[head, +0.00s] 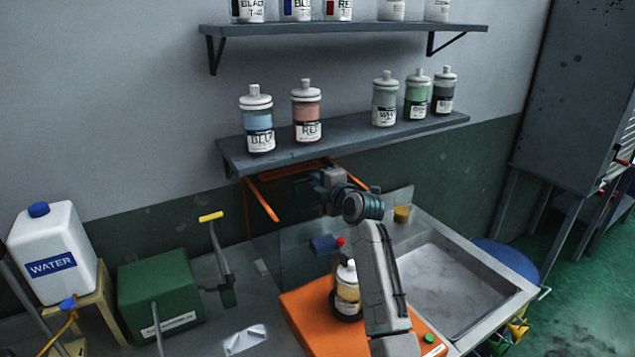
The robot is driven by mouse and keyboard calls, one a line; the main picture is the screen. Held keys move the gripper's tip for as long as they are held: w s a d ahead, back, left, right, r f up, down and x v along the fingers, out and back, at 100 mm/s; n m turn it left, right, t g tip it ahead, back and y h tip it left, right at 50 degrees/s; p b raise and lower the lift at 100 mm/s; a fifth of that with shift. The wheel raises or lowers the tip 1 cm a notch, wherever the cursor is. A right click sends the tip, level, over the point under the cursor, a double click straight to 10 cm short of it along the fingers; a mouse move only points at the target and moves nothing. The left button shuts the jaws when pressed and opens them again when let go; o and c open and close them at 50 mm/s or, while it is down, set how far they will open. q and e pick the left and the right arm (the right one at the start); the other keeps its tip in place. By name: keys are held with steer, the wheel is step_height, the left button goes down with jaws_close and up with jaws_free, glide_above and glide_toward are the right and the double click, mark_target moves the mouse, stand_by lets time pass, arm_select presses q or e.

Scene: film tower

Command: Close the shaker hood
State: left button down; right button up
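The shaker has an orange base (301,313) at the lower middle, with a green button (429,338) at its front right. A bottle with a pale cap and yellowish contents (346,290) stands on it, partly behind my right arm. The hood (263,199) shows as an orange frame raised behind the base, under the lower shelf, with what look like clear panels. My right gripper (322,186) is at the frame's right part, seen from behind. Its fingers are mostly hidden, so I cannot tell whether they touch or grip it. My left gripper is not in view.
A shelf (345,138) with several bottles hangs just above the hood. A sink (455,285) lies to the right. A green box (158,290), a yellow-handled lever (215,245) and a white water canister (52,252) stand to the left.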

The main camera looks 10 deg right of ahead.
jaws_close()
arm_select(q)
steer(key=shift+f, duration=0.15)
